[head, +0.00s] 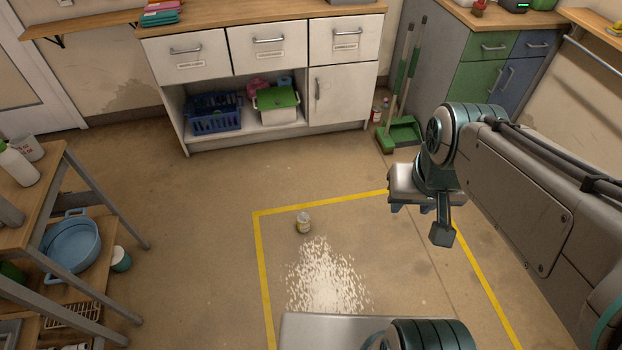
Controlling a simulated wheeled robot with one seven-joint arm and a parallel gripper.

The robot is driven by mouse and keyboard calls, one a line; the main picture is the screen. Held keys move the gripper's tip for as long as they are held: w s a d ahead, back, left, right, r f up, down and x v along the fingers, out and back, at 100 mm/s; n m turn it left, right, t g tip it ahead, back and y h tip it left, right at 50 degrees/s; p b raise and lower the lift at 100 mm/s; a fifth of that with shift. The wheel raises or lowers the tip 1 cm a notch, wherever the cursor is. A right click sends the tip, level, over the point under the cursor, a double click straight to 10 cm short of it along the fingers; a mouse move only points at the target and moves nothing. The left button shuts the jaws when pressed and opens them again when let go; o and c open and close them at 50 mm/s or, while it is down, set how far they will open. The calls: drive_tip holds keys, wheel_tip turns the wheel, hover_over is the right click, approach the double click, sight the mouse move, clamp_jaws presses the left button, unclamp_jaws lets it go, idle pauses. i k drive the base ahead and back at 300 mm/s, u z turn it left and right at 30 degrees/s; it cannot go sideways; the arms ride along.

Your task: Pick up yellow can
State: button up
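A small can (303,223) with a yellow and white side and a pale top stands upright on the brown floor, just inside the yellow taped outline. My gripper (420,218) hangs above the floor to the right of the can, well apart from it. It points downward with its finger parts spread apart, and nothing shows between them.
White spilled grains (325,278) lie in front of the can. A wooden rack (75,190) stands left, with a blue basin (70,246). A white cabinet (265,90) stands behind; a green broom and dustpan (400,132) stand at its right.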

sight(303, 218)
drive_tip(key=u, duration=0.55)
drive_tip(key=i, duration=1.45)
drive_tip(key=z, duration=0.05)
